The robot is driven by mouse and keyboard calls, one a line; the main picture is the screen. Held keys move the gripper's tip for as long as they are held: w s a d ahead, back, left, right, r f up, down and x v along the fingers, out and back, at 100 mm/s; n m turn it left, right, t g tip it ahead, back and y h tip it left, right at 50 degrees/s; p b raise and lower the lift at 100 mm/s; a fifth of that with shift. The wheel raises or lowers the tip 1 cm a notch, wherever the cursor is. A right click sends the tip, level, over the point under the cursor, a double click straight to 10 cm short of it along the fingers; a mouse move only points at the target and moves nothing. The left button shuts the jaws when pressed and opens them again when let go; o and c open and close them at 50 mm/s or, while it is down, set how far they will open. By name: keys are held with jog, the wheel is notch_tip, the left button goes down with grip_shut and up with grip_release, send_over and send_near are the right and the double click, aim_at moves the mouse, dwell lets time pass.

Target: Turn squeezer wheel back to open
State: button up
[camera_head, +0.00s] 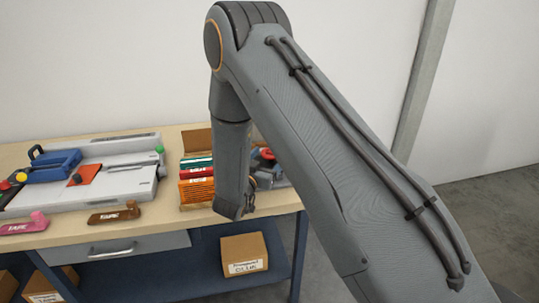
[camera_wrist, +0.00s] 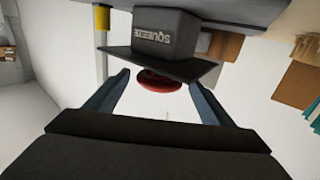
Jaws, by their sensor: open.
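The squeezer (camera_wrist: 165,35) shows in the wrist view as a dark grey block with a "SQUEEZE" label, upside down in the picture, with a flat dark plate (camera_wrist: 190,69) against it. The red round wheel (camera_wrist: 159,83) lies just beyond the plate's edge. My gripper (camera_wrist: 159,79) is open, with one finger on each side of the wheel; I cannot tell whether either finger touches it. In the camera_head view my arm hides most of the bench's right end. A red part (camera_head: 267,153) shows there beside the arm; I cannot tell whether it is the wheel.
A cardboard box (camera_head: 243,254) sits on the lower shelf.

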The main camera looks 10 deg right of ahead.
jog(key=shift+w+d, duration=0.2)
jog(key=c, duration=1)
jog(key=shift+c, duration=0.2)
